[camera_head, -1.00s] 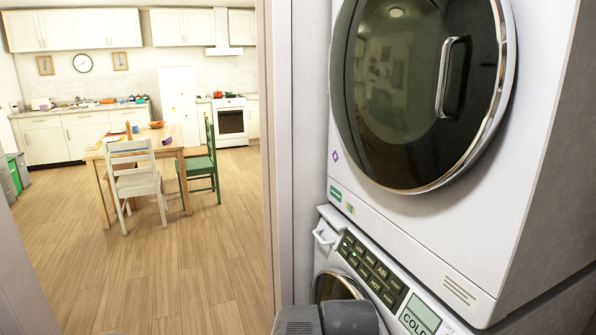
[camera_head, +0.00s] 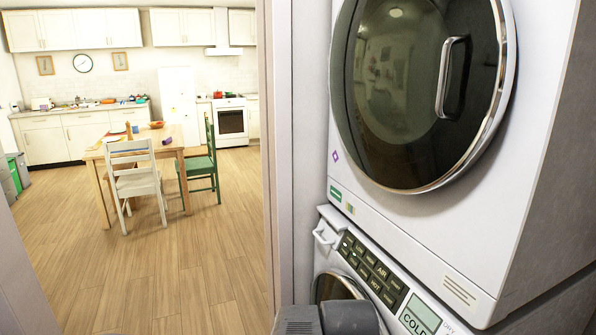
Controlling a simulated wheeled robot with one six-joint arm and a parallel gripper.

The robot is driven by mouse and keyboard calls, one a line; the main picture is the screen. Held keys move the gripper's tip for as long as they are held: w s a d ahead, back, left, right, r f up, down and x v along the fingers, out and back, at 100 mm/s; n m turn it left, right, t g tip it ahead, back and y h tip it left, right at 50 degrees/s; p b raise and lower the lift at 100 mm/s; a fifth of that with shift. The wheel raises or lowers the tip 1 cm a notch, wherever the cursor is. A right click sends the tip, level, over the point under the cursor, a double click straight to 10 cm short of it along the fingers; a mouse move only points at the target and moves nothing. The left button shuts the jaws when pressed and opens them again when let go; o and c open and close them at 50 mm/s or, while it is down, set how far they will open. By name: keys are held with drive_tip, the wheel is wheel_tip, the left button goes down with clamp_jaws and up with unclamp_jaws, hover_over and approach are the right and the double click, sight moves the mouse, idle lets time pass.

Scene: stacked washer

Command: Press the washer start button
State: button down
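The stacked washer fills the right side of the head view. Its upper unit (camera_head: 420,225) has a round dark glass door (camera_head: 400,110) with a chrome rim and handle, and the door is closed. The lower unit has a slanted control panel with several dark labelled buttons (camera_head: 373,269) and a display (camera_head: 420,315) reading "COLD". Which button is the start button I cannot tell. The lower unit's door (camera_head: 333,287) is mostly cut off. A dark part of my own arm shows at the bottom edge, in front of the lower unit. My gripper's fingers do not show.
A door frame (camera_head: 281,160) stands just left of the washer. Beyond it is a kitchen with a wooden table (camera_head: 170,150), a white chair (camera_head: 133,178) and a green chair (camera_head: 203,165). The wood floor (camera_head: 170,275) between is clear.

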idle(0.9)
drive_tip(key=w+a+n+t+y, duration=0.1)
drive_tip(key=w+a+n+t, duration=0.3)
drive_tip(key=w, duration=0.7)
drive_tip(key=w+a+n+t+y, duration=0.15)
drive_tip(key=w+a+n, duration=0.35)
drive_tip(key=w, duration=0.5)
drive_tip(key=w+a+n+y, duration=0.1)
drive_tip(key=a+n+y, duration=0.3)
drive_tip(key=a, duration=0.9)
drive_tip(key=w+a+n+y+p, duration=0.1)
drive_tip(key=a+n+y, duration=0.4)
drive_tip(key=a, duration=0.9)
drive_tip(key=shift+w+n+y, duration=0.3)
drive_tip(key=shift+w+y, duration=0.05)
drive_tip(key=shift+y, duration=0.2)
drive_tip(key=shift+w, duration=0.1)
